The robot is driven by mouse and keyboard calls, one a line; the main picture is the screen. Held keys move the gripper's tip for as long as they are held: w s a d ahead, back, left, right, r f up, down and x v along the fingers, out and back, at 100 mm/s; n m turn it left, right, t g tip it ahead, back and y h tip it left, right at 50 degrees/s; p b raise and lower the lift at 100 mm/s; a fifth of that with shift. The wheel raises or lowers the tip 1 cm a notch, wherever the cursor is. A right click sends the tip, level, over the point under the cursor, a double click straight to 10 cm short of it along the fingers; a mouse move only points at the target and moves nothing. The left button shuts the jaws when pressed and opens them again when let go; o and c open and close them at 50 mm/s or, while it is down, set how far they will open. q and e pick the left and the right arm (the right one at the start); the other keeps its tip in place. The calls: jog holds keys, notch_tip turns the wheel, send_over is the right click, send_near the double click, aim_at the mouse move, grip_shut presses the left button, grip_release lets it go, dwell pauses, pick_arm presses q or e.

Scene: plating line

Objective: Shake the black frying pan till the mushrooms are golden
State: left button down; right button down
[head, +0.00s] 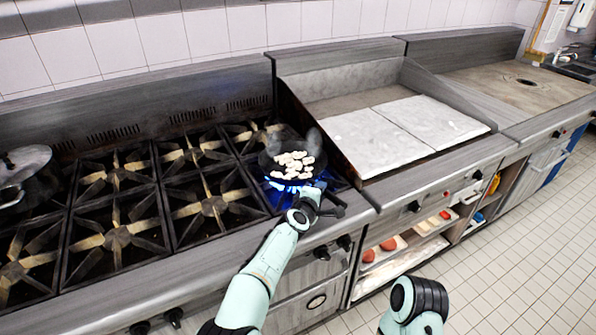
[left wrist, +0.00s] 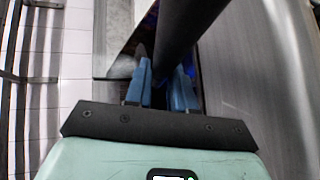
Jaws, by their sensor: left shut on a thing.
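The black frying pan (head: 267,164) is over the front right burner of the stove, with blue flame (head: 285,186) showing under it. I cannot tell whether it rests on the grate or is slightly raised. Pale cream mushroom pieces (head: 293,163) lie in the pan, with no clear golden colour. Grey haze hangs around the pan's back edge. My left gripper (head: 308,192) is at the near side of the pan. In the left wrist view its blue fingers (left wrist: 163,88) are shut on the dark handle (left wrist: 185,35). My right gripper is out of view; only my right arm shows.
A pot with a lid (head: 24,165) stands at the far left of the stove. A flat griddle (head: 400,128) with raised sides adjoins the burners on the right. Shelves below hold trays with red items (head: 388,244). Tiled floor lies open at right.

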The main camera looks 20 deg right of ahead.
pick_arm(q)
jog(key=shift+w+r, duration=0.1)
jog(key=shift+r, duration=0.25)
jog(key=shift+s+a+f, duration=0.1)
jog(key=shift+s, duration=0.2)
jog(key=s, duration=0.3)
jog(key=shift+s+d, duration=0.15)
jog(key=shift+d, duration=0.25)
jog(key=shift+w+a, duration=0.15)
jog(key=shift+w, duration=0.85)
jog(key=shift+w+a, duration=0.15)
jog(key=shift+w, duration=0.85)
jog(key=shift+s, duration=0.1)
dwell(3.6)
